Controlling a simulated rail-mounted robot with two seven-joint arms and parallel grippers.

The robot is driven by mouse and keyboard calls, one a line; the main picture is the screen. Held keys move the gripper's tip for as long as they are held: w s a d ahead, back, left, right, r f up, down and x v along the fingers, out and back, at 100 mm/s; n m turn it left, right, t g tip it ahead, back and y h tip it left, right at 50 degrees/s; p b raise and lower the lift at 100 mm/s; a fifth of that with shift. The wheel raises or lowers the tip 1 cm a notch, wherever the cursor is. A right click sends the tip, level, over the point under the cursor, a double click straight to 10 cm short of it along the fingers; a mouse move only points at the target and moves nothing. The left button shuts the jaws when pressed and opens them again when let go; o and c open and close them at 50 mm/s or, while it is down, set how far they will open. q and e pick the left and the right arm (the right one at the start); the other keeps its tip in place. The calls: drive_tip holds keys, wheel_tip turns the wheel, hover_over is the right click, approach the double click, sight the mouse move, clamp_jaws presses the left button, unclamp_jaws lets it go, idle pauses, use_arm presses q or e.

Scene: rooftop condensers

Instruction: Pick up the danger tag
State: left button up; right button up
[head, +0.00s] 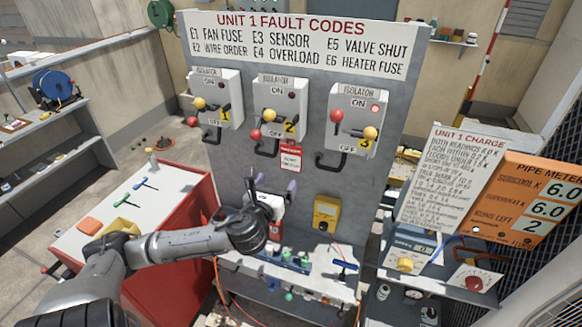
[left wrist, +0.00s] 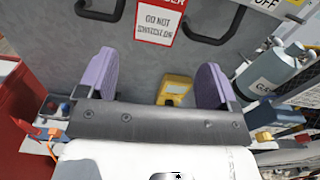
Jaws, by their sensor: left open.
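The danger tag (head: 290,158) is a small white card with red bands. It hangs flat on the grey panel, below and slightly right of the middle isolator. In the left wrist view the tag (left wrist: 158,22) is at the top centre, with its upper edge cut off. My left gripper (head: 272,187) is open and empty in front of the panel, a little below the tag. In the left wrist view its two purple fingers (left wrist: 157,75) stand wide apart, with the tag beyond and above the gap. My right gripper is not in view.
Three isolators with handles, marked 1 (head: 214,100), 2 (head: 279,108) and 3 (head: 353,118), project from the panel (head: 235,165) above. A yellow device (head: 326,212) is at the panel's lower right; it shows in the left wrist view (left wrist: 175,90). A red-sided bench (head: 185,225) stands left.

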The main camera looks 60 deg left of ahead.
sight(291, 158)
use_arm(q)
drive_tip(key=shift+m, duration=0.3)
drive_tip(key=x, duration=0.5)
drive_tip(key=r+x, duration=0.1)
drive_tip(key=x, duration=0.1)
drive_tip(key=shift+w+a+f, duration=0.1)
drive_tip(key=shift+w+a, duration=0.2)
drive_tip(key=shift+x, duration=0.9)
drive_tip(key=shift+p+x, duration=0.45)
drive_tip(key=shift+x, duration=1.75)
drive_tip(key=shift+f, duration=0.15)
drive_tip(key=c, duration=0.7)
